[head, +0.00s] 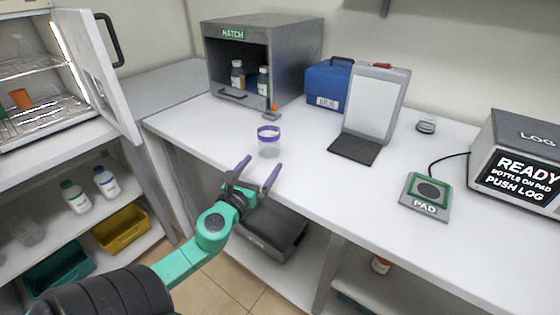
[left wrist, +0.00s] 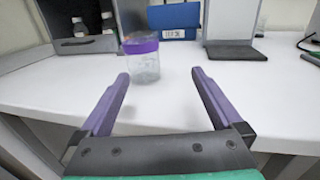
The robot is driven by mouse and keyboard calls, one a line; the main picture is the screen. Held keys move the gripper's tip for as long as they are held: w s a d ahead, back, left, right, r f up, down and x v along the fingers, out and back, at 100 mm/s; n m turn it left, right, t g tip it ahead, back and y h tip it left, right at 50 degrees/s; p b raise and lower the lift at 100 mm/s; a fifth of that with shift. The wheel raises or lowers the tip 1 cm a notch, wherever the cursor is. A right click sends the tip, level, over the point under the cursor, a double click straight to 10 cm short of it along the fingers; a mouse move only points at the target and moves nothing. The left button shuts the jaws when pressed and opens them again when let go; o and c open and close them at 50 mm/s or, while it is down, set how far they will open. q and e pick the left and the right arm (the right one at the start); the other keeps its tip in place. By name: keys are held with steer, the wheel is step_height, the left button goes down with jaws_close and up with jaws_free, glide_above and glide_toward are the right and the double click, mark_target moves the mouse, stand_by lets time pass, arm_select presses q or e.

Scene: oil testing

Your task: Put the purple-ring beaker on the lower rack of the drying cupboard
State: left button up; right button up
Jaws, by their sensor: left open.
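The purple-ring beaker (head: 268,142) is clear glass with a purple band near its top. It stands upright on the white bench, in front of the hatch box. My left gripper (head: 257,172) is open and empty at the bench's front edge, short of the beaker. In the left wrist view the beaker (left wrist: 142,60) stands beyond and between the open fingers (left wrist: 160,88), a little left of centre. The drying cupboard (head: 42,75) is at the far left with its door open. Its lower rack (head: 45,110) shows, and an orange cup stands inside. My right gripper is not in view.
The grey hatch box (head: 300,60) holds bottles. A blue box (head: 325,85), a white panel stand (head: 372,105), the pad (head: 428,195) and the log box (head: 520,160) stand further right. The cupboard's open door (head: 97,75) juts towards the bench. Bench space around the beaker is clear.

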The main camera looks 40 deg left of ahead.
mark_target(265, 146)
arm_select(q)
steer(key=shift+n+g+y, duration=0.3)
steer(key=shift+n+y, duration=0.2)
steer(key=shift+y, duration=0.2)
steer(key=w+a, duration=0.1)
steer(key=w, duration=0.1)
steer(key=w+a+p, duration=0.1)
steer(key=w+a, duration=0.1)
steer(key=w+a+f, duration=0.1)
steer(key=w+a, duration=0.1)
steer(key=w, duration=0.1)
steer(key=shift+a, duration=0.2)
steer(key=shift+w+a+r, duration=0.1)
steer(key=shift+w+r, duration=0.1)
steer(key=shift+w, duration=0.4)
steer(key=x, duration=0.4)
steer(key=shift+w+f, duration=0.2)
steer(key=shift+w, duration=0.15)
steer(key=shift+s, duration=0.1)
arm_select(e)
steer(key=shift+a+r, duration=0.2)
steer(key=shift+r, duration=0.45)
